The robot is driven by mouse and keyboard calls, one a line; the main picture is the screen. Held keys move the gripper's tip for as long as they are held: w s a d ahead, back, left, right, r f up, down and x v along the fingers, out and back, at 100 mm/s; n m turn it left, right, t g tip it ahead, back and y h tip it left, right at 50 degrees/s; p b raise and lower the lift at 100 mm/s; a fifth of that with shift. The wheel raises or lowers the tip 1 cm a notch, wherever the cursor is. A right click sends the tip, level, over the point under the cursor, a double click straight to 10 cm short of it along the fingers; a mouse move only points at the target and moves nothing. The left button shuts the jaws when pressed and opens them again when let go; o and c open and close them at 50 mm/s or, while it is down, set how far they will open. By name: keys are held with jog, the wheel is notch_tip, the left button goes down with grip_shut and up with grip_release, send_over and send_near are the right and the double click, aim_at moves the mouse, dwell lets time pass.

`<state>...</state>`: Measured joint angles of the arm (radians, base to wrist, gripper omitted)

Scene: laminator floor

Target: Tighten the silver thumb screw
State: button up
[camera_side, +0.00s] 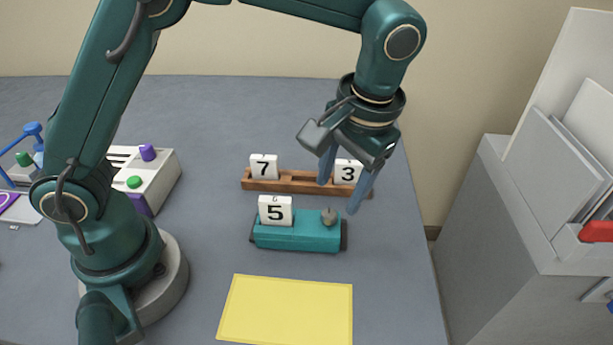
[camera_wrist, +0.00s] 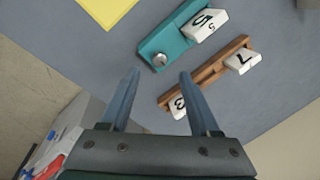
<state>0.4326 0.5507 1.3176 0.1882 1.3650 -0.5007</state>
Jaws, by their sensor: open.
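The silver thumb screw (camera_side: 329,217) sits on top of the teal block (camera_side: 296,236), near its right end in the side view. A white cube marked 5 (camera_side: 275,211) stands on the block's left part. In the wrist view the screw (camera_wrist: 159,59) lies just beyond the fingertips, between their lines. My gripper (camera_side: 340,195) is open and empty, pointing down above and slightly behind the screw. A gap shows between the fingers in the wrist view (camera_wrist: 159,76). Neither finger appears to touch the screw.
A wooden rail (camera_side: 295,185) behind the block carries white cubes marked 7 (camera_side: 263,166) and 3 (camera_side: 348,172), close to my fingers. A yellow mat (camera_side: 288,311) lies in front. A white device with coloured knobs (camera_side: 152,176) is at left. The table's right edge is near.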

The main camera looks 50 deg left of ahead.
aim_at(331, 214)
jog(key=shift+x, duration=2.55)
jog(key=shift+s+d, duration=0.1)
grip_shut()
